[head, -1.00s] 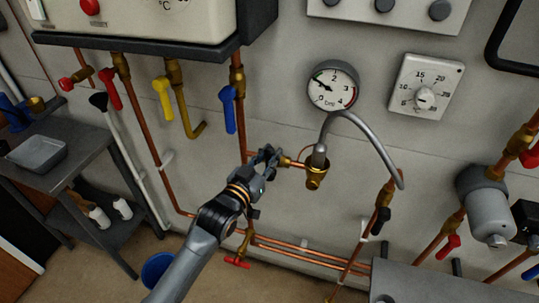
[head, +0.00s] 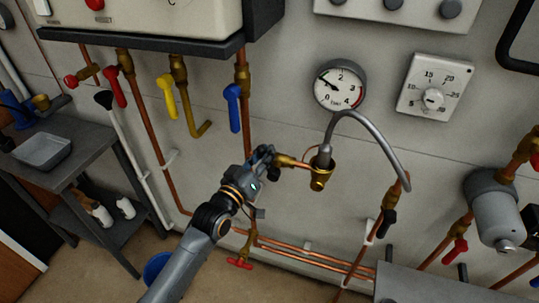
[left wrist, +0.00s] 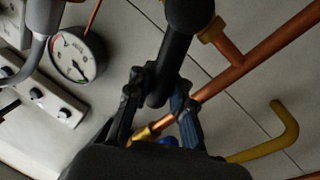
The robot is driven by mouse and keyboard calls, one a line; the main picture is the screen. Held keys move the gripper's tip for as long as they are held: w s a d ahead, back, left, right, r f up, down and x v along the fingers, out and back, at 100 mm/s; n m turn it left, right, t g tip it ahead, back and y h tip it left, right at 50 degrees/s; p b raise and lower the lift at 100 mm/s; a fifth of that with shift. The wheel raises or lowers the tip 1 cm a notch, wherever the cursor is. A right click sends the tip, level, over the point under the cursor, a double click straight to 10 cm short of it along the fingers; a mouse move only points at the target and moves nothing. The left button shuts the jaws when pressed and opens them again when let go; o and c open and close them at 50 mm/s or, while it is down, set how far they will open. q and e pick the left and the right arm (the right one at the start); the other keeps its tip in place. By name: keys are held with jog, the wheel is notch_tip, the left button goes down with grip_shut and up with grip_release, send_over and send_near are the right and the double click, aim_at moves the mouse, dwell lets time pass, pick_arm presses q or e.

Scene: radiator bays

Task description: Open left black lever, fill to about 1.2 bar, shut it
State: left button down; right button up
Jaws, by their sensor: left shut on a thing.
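My left gripper (head: 264,158) is at the brass valve left of the filling hose (head: 372,133), under the boiler. In the left wrist view its fingers (left wrist: 158,108) are shut on the black handle of the left lever (left wrist: 174,58), whose round end is at the top. In the head view the gripper hides most of this lever. The round pressure gauge (head: 340,85) hangs above the hose; its needle points up-left, around 1 bar. The gauge also shows in the left wrist view (left wrist: 76,56). The other black lever (head: 389,222) hangs at the hose's right end. My right gripper is out of view.
Blue (head: 233,108), yellow (head: 167,96) and red (head: 117,88) levers hang on pipes to the left. A red-handled tap (head: 239,264) sits low beneath my arm. A grey cart (head: 60,170) stands at the left. A thermostat dial (head: 433,97) is right of the gauge.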

pick_arm(q)
jog(key=shift+a+f+n, duration=0.35)
jog(key=shift+f+n, duration=0.15)
jog(key=shift+n, duration=0.2)
jog(key=c, duration=1.4)
grip_release()
jog(key=shift+o, duration=1.1)
jog(key=shift+s+a+r, duration=0.1)
jog(key=shift+a+r, duration=0.05)
jog(key=shift+r, duration=0.05)
jog(key=v, duration=1.2)
jog(key=shift+f, duration=0.15)
